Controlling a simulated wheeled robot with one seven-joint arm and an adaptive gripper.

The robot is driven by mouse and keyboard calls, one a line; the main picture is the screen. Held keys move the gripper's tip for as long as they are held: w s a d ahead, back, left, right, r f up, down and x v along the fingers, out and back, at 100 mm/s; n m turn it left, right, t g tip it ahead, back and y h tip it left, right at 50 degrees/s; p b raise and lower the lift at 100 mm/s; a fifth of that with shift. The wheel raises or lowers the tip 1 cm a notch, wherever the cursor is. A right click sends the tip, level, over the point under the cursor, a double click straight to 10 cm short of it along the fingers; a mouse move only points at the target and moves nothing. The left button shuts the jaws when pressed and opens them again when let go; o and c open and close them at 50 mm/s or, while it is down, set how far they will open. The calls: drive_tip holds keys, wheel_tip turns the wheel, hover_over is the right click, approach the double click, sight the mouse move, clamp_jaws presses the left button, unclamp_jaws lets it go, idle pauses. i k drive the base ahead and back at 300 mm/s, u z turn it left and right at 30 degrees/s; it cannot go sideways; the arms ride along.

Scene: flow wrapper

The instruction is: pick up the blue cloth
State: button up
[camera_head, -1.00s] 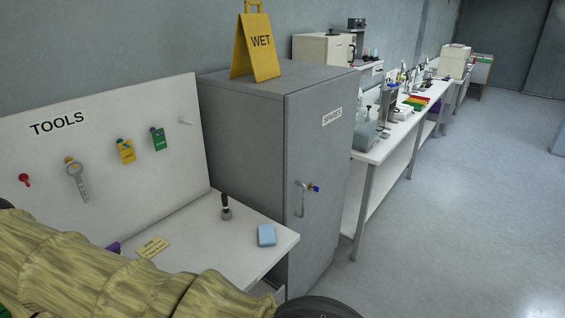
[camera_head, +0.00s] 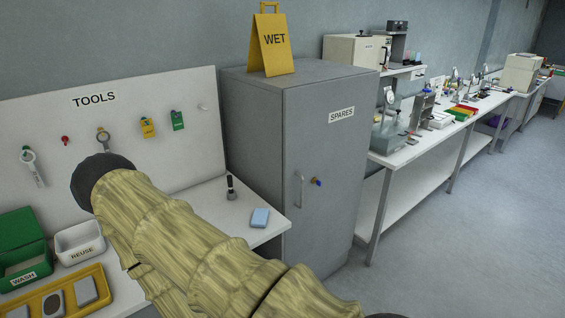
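A small light-blue block-like item (camera_head: 260,217) lies flat near the right front corner of the white tool bench (camera_head: 207,190). It is the only blue item I can make out on the bench, and I cannot tell whether it is cloth. My arm, in a yellow-brown ribbed sleeve, crosses the lower middle of the view and covers part of the bench. My gripper is not in view.
A dark-handled tool (camera_head: 231,188) stands beside the blue item. A green WASH bin (camera_head: 24,240), a white REUSE bin (camera_head: 80,240) and a yellow tray (camera_head: 40,296) are at left. The grey SPARES cabinet (camera_head: 310,160) borders the bench; floor at right is clear.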

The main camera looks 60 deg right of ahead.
sight(260, 217)
drive_tip(key=z, duration=1.25)
